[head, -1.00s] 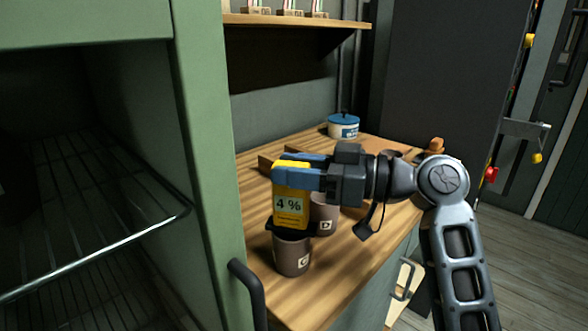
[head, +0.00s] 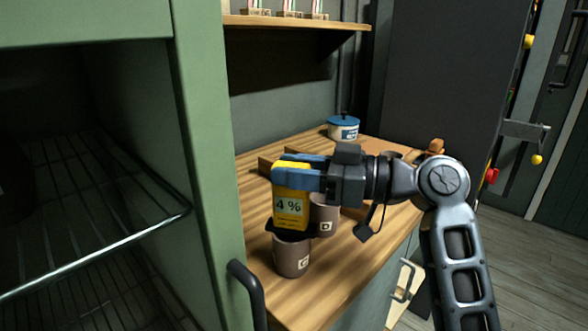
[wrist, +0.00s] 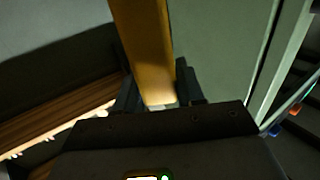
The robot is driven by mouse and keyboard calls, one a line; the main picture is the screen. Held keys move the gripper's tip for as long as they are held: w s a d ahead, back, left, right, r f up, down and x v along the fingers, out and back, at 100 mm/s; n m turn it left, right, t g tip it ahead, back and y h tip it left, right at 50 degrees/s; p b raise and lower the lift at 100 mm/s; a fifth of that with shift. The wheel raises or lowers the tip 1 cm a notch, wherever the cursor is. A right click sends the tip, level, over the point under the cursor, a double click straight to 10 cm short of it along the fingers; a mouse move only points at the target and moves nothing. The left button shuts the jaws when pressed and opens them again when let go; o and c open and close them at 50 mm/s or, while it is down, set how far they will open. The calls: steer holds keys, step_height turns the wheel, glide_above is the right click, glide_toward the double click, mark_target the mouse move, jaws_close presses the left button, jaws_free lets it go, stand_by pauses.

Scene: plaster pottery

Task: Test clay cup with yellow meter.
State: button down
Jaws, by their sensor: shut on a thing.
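My gripper (head: 297,174) is shut on the yellow meter (head: 290,216), which hangs upright from the blue-tipped fingers. The meter's display reads 4 %. Its dark lower end is at the rim of a brown clay cup (head: 292,257) marked with a letter that looks like C or G; I cannot tell whether it touches the clay. A second brown clay cup (head: 325,214), marked D, stands just behind and to the right. The meter (wrist: 147,55) also shows in the wrist view, between the fingers, with a small green light near the lower edge of that view.
The cups stand on a wooden counter (head: 335,282). A white pot with a blue lid (head: 343,127) stands at the back. A green cabinet (head: 205,150) with a wire rack (head: 130,243) is close on the left. A shelf (head: 300,22) hangs above the counter.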

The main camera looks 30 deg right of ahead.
steer(key=shift+r+p, duration=2.05)
steer(key=shift+r, duration=1.45)
